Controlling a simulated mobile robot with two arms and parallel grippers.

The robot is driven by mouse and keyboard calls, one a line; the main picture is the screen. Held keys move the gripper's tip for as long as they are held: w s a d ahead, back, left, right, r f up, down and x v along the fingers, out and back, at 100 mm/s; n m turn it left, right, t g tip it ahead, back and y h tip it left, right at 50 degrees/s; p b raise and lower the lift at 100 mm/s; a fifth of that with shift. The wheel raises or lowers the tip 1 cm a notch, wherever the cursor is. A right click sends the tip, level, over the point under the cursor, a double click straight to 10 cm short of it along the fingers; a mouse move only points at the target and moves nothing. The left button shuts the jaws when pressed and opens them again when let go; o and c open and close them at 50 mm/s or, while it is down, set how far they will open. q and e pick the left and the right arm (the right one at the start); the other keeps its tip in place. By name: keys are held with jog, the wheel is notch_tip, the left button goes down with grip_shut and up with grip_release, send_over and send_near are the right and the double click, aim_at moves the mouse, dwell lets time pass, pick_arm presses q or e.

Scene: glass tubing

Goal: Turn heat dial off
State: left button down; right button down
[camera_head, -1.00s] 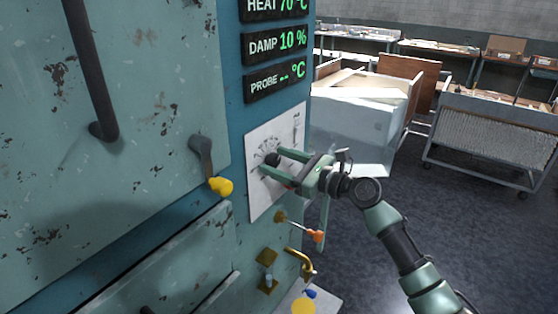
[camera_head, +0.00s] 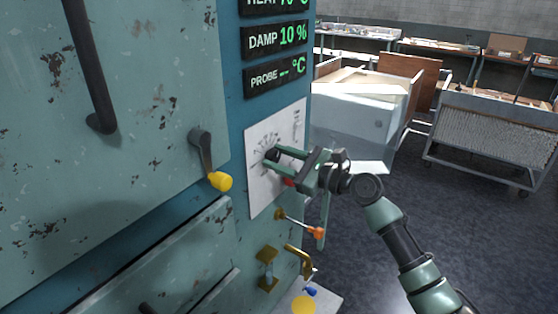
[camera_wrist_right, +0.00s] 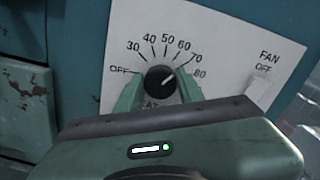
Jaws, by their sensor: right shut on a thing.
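The heat dial (camera_wrist_right: 160,81) is a round black knob on a white panel (camera_wrist_right: 225,38), with marks from OFF at the left through 30 up to 80 at the right. Its white pointer line aims up and right, near 70. My right gripper (camera_wrist_right: 160,92) is shut on the dial, one green finger on each side of it. In the head view the right gripper (camera_head: 272,160) reaches the panel from the right, and the dial is largely hidden by the fingers. The HEAT readout is cut off at the top of the head view. My left gripper is not in view.
A FAN switch (camera_wrist_right: 258,93) sits right of the dial. Below the panel are an orange-tipped lever (camera_head: 316,232) and a brass handle (camera_head: 300,258). A yellow-knobbed door latch (camera_head: 219,181) is at the left. Carts (camera_head: 490,130) stand on the floor behind.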

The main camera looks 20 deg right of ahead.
jog(key=n+b, duration=0.1)
jog(key=n, duration=0.1)
jog(key=shift+f+n, duration=0.15)
jog(key=shift+n, duration=0.25)
jog(key=n+b, duration=0.2)
jog(key=n, duration=0.1)
jog(key=shift+f+n, duration=0.1)
jog(key=shift+n, duration=0.2)
jog(key=n+b, duration=0.4)
jog(key=n, duration=0.2)
jog(key=shift+a+f+b, duration=0.1)
jog(key=shift+f+b, duration=0.05)
jog(key=shift+b, duration=0.2)
jog(key=n+b, duration=0.2)
jog(key=n, duration=0.2)
jog(key=shift+b, duration=0.35)
jog(key=n+b, duration=0.2)
jog(key=n, duration=0.1)
jog(key=shift+f+n, duration=0.1)
jog(key=shift+n, duration=0.2)
jog(key=n+b, duration=0.3)
jog(key=n, duration=0.2)
